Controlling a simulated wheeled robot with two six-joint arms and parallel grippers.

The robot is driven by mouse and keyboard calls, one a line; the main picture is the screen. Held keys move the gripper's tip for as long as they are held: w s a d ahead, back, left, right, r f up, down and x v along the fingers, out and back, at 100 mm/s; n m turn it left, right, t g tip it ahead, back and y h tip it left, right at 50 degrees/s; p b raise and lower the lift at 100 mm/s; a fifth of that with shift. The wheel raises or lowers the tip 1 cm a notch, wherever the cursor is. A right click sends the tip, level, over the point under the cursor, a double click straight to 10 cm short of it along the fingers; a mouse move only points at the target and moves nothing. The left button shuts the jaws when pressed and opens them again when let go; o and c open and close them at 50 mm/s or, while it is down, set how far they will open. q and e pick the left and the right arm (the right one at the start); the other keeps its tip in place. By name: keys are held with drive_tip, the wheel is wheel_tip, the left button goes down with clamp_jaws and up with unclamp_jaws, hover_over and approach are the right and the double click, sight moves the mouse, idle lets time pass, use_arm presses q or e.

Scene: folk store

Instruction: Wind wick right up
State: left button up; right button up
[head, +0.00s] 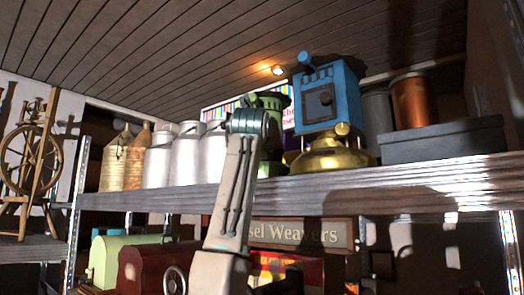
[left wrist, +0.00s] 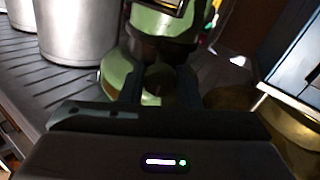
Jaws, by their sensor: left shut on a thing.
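A green metal lamp or heater (head: 271,140) stands on the upper shelf, partly behind my left arm. Its green body also shows in the left wrist view (left wrist: 160,24), above a rounded green base. My left gripper (left wrist: 158,88) is at the front of that base, its fingers on either side of a small, dark brownish knob (left wrist: 157,76), and is shut on it. The fingertips are hidden behind my wrist in the head view. How far the wick is wound cannot be seen. My right gripper is not in view.
A blue stove (head: 332,95) on a brass tank (head: 335,157) stands close on the right. Pale metal churns (head: 185,152) stand on the left. A dark grey box (head: 440,142) is further right. The shelf edge (head: 400,180) runs in front.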

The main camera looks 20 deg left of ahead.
use_arm(q)
drive_tip(key=shift+w+f, duration=0.1)
idle(0.3)
drive_tip(key=o, duration=1)
drive_tip(key=shift+c, duration=0.2)
drive_tip(key=shift+s+b, duration=0.3)
drive_tip(key=shift+s, duration=0.15)
drive_tip(key=s+d+b, duration=0.2)
drive_tip(key=s+b, duration=0.2)
drive_tip(key=s, duration=0.6)
drive_tip(key=shift+b, duration=0.3)
